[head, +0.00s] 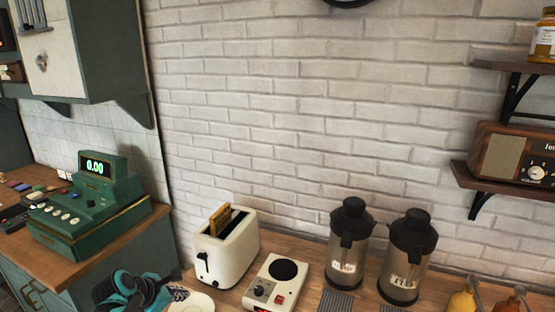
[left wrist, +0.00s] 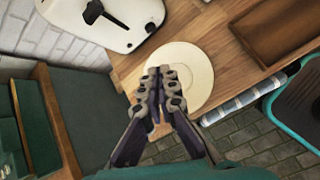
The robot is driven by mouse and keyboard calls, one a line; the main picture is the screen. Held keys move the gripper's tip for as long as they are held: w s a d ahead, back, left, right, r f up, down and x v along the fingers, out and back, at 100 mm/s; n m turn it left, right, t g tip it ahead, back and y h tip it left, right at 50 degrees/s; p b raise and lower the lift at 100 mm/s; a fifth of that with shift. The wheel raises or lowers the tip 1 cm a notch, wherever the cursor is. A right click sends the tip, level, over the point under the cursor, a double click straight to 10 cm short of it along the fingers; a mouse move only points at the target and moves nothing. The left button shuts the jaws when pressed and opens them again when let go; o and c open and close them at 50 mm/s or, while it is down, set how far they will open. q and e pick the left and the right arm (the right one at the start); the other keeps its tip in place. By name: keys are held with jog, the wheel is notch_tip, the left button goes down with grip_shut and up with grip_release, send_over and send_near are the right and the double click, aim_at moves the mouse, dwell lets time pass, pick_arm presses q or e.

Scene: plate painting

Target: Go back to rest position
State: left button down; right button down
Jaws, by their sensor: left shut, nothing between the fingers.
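My left gripper (left wrist: 162,90) is shut, with its fingers together and nothing between them. In the left wrist view its fingertips overlap a round cream plate (left wrist: 196,70) on the wooden counter; I cannot tell whether they touch it. In the head view my teal and black left gripper (head: 140,290) is at the bottom left, and only part of the plate (head: 196,303) shows beside it. My right gripper is not in view.
A white toaster (head: 228,245) with bread, a small hot plate (head: 274,283) and two dark dispensers (head: 347,245) stand along the counter. A green cash register (head: 88,212) is at the left. A wooden tray (left wrist: 275,28) lies near the plate. Wall shelves (head: 510,185) are at the right.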

pick_arm(q)
jog(key=s+d+m+y, duration=0.1)
jog(key=s+d+m, duration=0.3)
jog(key=s+m, duration=0.2)
jog(key=s+d+m, duration=0.4)
jog(key=s+m, duration=0.3)
jog(key=m, duration=0.4)
jog(key=s+d+f+m+y, duration=0.1)
jog(key=s+d+m, duration=0.3)
jog(key=s+m, duration=0.3)
jog(key=shift+m+g+y+b, duration=0.3)
jog(key=shift+m+b, duration=0.15)
jog(key=shift+m, duration=0.75)
